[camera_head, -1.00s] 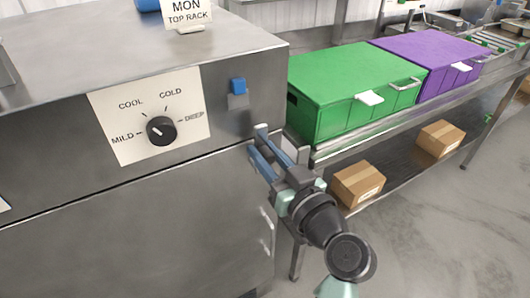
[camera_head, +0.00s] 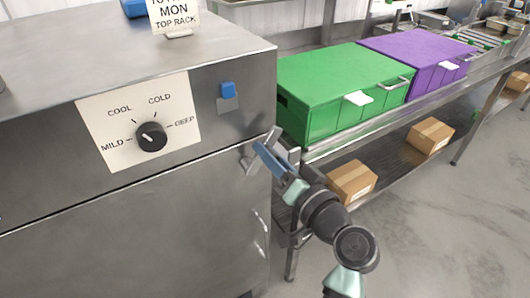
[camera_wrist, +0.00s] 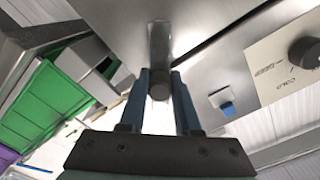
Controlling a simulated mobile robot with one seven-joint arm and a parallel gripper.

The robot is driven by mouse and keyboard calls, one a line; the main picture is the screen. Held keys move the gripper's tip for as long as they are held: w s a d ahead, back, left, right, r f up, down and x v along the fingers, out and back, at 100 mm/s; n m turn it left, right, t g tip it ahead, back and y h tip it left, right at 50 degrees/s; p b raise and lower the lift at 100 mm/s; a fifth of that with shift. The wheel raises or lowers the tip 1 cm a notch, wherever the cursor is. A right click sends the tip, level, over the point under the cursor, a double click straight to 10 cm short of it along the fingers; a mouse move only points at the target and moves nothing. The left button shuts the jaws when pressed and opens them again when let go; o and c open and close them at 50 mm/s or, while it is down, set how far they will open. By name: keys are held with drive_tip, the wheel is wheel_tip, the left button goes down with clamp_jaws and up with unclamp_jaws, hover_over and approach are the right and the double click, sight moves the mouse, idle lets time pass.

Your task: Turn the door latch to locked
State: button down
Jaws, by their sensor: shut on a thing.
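The door latch (camera_wrist: 160,42) shows in the wrist view as a grey metal bar with a dark round end, against the steel cabinet front. My gripper (camera_wrist: 159,80) has its two blue fingers on either side of the round end and is shut on it. In the head view my gripper (camera_head: 262,152) is at the right edge of the cabinet door (camera_head: 130,215), below the blue tab. There the grey parts at the fingertips are too small to tell latch from fingertip, and the fingers hide much of the latch.
A dial (camera_head: 152,137) with its label plate (camera_head: 100,145) and a blue tab (camera_head: 227,90) are on the cabinet front. A green crate (camera_head: 330,85) and a purple crate (camera_head: 420,50) stand on the bench to the right. Cardboard boxes (camera_head: 352,182) sit on its lower shelf.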

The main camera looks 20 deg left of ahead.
drive_tip(key=shift+w+d+f+m+p, duration=0.15)
drive_tip(key=shift+w+f+m+p, duration=0.3)
drive_tip(key=shift+m, duration=1.45)
drive_tip(key=shift+w+d+f+m+p, duration=0.2)
drive_tip(key=shift+f+m+p, duration=0.45)
drive_tip(key=shift+m, duration=1.25)
drive_tip(key=shift+w+d+f+m+p, duration=0.25)
drive_tip(key=shift+f+m, duration=0.45)
drive_tip(key=shift+m, duration=1.2)
drive_tip(key=shift+a+f, duration=0.1)
drive_tip(key=shift+f, duration=0.05)
drive_tip(key=c, duration=0.6)
unclamp_jaws()
drive_tip(key=shift+f, duration=0.1)
drive_tip(key=shift+c, duration=0.2)
drive_tip(key=v, duration=1.3)
drive_tip(key=shift+b, duration=0.4)
